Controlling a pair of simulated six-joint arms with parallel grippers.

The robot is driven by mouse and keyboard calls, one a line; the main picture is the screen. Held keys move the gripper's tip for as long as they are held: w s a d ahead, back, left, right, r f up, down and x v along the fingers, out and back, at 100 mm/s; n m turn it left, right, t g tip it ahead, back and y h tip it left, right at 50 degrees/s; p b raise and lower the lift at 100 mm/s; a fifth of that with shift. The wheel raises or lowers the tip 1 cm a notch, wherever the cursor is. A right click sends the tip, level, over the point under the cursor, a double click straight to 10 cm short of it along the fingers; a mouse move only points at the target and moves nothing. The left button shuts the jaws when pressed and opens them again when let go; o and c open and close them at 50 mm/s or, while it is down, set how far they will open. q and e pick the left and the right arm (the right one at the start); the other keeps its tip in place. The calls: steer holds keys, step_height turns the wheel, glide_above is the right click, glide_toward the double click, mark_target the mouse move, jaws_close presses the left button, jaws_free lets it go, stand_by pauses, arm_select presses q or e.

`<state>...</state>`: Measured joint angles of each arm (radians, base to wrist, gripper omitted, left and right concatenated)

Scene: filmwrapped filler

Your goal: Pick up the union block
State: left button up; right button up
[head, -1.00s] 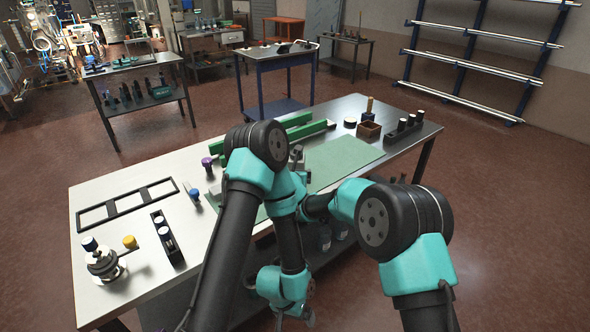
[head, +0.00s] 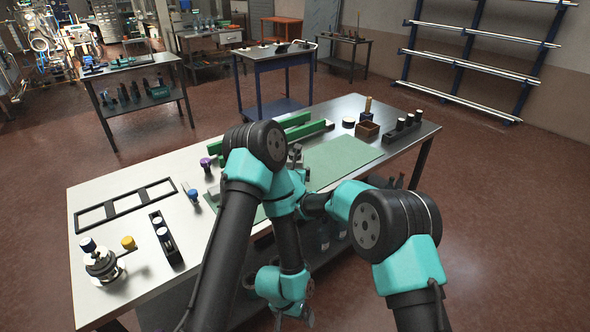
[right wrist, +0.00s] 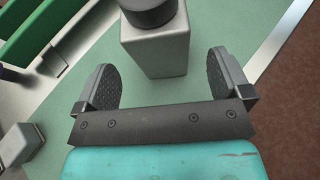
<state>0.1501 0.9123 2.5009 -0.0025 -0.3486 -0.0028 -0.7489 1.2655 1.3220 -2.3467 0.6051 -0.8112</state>
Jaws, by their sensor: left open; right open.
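In the right wrist view, a grey metal block (right wrist: 157,50) with a round black top stands upright on the green mat (right wrist: 205,14). I take it to be the union block. My right gripper (right wrist: 161,62) is open, its two dark padded fingers apart with the block's lower end between and just beyond their tips. I see a gap on both sides of the block. In the head view my arms hide most of that spot on the mat (head: 340,160). My left gripper (head: 307,314) hangs low in front of the table's front edge, away from the block.
Green rails (head: 300,131) lie behind the mat. A black three-window frame (head: 125,204), a black holder (head: 165,238) and a fixture with blue and yellow knobs (head: 104,263) stand at left. A brown box (head: 367,130) and a black rack (head: 403,130) stand at right.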

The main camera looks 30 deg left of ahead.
steer(key=shift+x, duration=2.65)
steer(key=c, duration=1.1)
steer(key=shift+c, duration=0.4)
steer(key=shift+r, duration=0.15)
step_height(320, 180, up, 10)
steer(key=shift+f, duration=0.1)
